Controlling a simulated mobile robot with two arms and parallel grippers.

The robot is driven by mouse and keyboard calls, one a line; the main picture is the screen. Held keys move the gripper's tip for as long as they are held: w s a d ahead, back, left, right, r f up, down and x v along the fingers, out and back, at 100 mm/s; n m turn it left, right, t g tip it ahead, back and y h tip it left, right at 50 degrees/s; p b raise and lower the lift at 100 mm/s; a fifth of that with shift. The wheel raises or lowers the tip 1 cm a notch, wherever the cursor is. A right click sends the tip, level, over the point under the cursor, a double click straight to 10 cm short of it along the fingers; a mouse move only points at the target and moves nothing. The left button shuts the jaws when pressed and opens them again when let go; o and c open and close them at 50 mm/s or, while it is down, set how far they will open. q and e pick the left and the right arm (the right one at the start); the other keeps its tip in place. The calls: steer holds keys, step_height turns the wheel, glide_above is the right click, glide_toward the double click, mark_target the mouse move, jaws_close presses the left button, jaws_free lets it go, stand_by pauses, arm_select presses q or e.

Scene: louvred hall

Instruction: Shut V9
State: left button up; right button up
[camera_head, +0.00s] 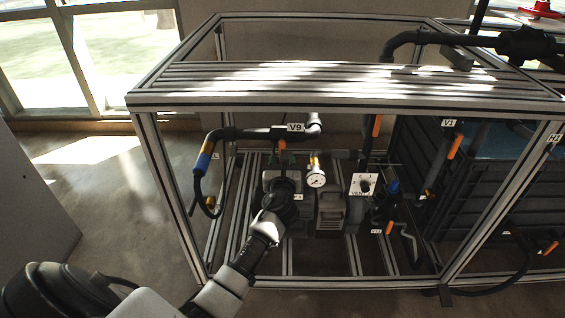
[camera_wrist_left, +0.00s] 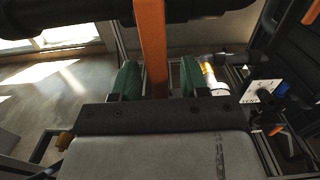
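The V9 label (camera_head: 296,128) sits on a black horizontal pipe (camera_head: 245,133) under the slatted frame top. V9's orange handle (camera_head: 282,145) hangs down from this pipe, across its line. In the left wrist view the handle (camera_wrist_left: 152,50) stands upright between my fingers, with the dark pipe (camera_wrist_left: 90,10) across the top. My left gripper (camera_head: 282,172) is just below the pipe in the head view. In the wrist view its green finger pads (camera_wrist_left: 160,80) are apart, one on each side of the handle, with a visible gap on the right side. My right gripper is not in view.
A pressure gauge (camera_head: 316,178) and a dial box (camera_head: 364,185) stand right of my gripper. The V1 valve (camera_head: 453,146) has another orange handle farther right. Frame posts (camera_head: 170,195) stand at the left. A blue-banded hose (camera_head: 203,163) hangs left of V9.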

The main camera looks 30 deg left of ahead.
arm_select(q)
steer(key=p+v, duration=0.2)
steer(key=v, duration=0.9)
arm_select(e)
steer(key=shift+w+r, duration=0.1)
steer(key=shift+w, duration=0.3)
arm_select(q)
steer(key=shift+w, duration=0.1)
